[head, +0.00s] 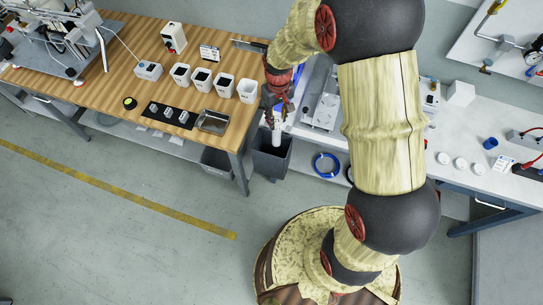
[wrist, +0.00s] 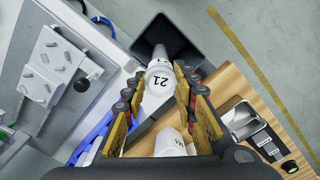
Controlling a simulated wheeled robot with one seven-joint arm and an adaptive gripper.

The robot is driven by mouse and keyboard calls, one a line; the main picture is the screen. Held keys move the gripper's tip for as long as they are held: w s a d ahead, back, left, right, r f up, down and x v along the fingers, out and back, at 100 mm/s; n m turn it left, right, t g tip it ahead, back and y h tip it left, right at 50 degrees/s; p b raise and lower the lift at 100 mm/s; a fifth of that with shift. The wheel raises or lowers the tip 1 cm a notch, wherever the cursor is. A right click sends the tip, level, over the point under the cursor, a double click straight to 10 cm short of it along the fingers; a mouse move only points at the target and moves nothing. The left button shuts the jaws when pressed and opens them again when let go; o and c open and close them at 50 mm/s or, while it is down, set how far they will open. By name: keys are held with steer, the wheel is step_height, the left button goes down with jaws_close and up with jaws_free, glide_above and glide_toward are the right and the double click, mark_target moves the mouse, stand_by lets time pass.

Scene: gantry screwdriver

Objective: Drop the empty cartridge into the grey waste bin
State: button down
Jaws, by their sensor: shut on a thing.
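My gripper (head: 277,100) points down in the gap between the wooden bench and the white bench. It also shows in the wrist view (wrist: 160,75), with its fingers on both sides of a white cartridge marked "21" (wrist: 158,84). The gripper is shut on the cartridge. In the head view the cartridge (head: 277,136) hangs below the fingers, over the grey waste bin (head: 271,164). In the wrist view the dark open mouth of the bin (wrist: 190,38) lies beyond the cartridge's narrow end. The bin's floor is mostly hidden.
The wooden bench (head: 120,80) is left of the bin, with several white cups and a metal tray (head: 213,122) near its edge. The white bench (head: 400,160) is on the right. A second grey bin (head: 217,162) stands under the wooden bench. The floor in front is clear.

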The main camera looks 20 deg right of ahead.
steer(key=shift+f+b, duration=2.15)
steer(key=shift+f, duration=0.75)
steer(key=shift+a, duration=0.1)
steer(key=c, duration=1.5)
jaws_free()
steer(key=shift+o, duration=0.8)
step_height(320, 180, up, 12)
